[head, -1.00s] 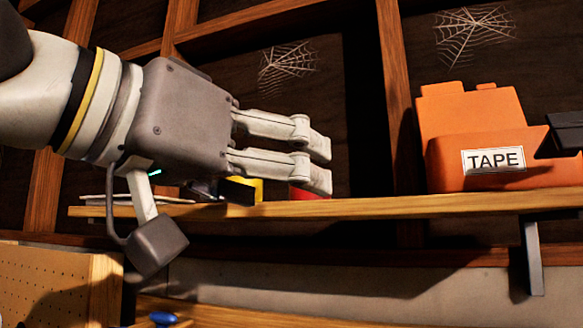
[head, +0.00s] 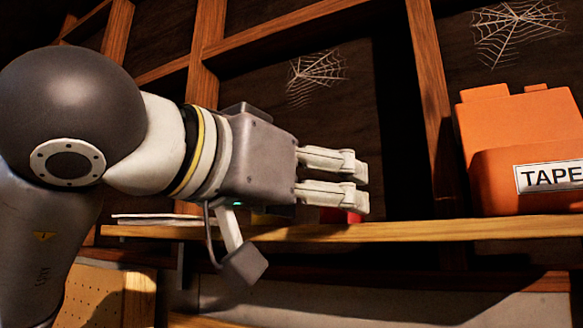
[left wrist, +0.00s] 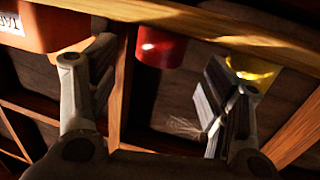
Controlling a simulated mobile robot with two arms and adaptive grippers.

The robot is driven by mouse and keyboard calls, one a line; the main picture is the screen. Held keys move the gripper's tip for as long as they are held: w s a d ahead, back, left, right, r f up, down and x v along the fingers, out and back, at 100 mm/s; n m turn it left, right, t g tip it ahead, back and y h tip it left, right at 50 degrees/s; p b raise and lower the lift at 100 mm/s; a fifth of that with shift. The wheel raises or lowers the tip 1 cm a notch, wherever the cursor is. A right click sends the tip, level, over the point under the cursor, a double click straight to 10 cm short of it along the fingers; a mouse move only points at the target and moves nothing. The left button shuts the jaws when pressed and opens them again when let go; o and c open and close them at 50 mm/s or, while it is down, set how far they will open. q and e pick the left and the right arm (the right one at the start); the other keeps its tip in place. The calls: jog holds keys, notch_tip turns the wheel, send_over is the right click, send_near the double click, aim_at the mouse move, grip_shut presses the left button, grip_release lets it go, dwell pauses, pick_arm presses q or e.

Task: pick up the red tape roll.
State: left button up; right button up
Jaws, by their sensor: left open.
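The red tape roll (head: 353,216) sits on the wooden shelf (head: 430,231), mostly hidden behind my left gripper's lower finger in the head view. In the left wrist view the red roll (left wrist: 160,48) shows between the two fingers, toward the top of the picture. My left gripper (head: 358,185) is open and empty, with its fingers pointing right just above the shelf edge. It also shows in the left wrist view (left wrist: 158,80), with its fingers wide apart. I see no contact with the roll. My right gripper is not in view.
An orange bin (head: 485,180) labelled TAPE stands on the shelf to the right. A yellow object (left wrist: 255,72) is beside the red roll, partly behind a finger. Flat items (head: 150,218) lie at the shelf's left. An upright wooden post (head: 432,110) stands behind.

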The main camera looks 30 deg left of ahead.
pick_arm(q)
jog(key=p+x, duration=0.1)
jog(key=x, duration=0.4)
jog(key=shift+p, duration=0.35)
jog(key=shift+w+d, duration=0.1)
jog(key=shift+w, duration=0.2)
